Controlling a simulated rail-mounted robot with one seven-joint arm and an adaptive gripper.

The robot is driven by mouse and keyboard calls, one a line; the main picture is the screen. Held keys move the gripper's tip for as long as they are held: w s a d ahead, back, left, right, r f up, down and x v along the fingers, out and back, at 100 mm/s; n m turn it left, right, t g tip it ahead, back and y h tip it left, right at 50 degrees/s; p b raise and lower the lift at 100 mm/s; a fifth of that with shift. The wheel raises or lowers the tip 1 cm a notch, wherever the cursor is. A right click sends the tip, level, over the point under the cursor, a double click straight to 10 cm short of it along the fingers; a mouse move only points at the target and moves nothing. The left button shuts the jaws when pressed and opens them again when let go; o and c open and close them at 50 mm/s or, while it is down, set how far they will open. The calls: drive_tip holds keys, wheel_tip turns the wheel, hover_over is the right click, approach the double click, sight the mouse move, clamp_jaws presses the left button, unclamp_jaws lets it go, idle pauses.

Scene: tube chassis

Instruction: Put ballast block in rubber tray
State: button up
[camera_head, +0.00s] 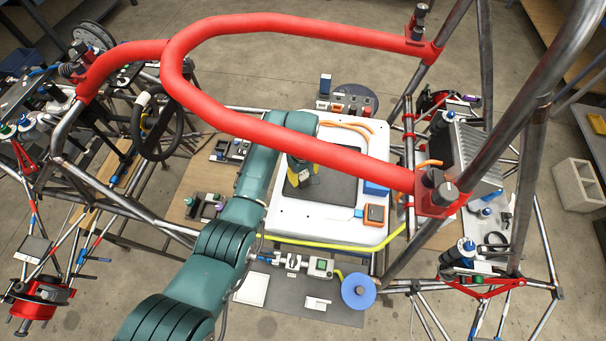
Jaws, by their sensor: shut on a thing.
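My teal arm reaches in from the bottom, and my gripper (301,182), with yellow parts, hangs over the white panel. It is shut on a small dark thing, which I take to be the ballast block; the gripper mostly hides it, so its shape is not clear. A dark grey flat square (342,190), which looks like the rubber tray, lies on the white panel right below and beside the gripper. I cannot tell whether the held thing touches it.
A red padded tube (300,139) crosses above the panel, close to my arm. The white panel (318,229) also bears a blue block (375,189), an orange-and-dark box (375,214) and orange hoses (352,126). A yellow hose (320,244) runs along its front. Steel tubes (485,130) stand at right.

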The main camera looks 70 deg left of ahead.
drive_tip(key=shift+a+f, duration=0.1)
drive_tip(key=shift+f, duration=0.4)
drive_tip(key=shift+f, duration=0.25)
drive_tip(key=o, duration=1.2)
drive_tip(key=shift+r, duration=0.1)
drive_tip(key=shift+r, duration=2.05)
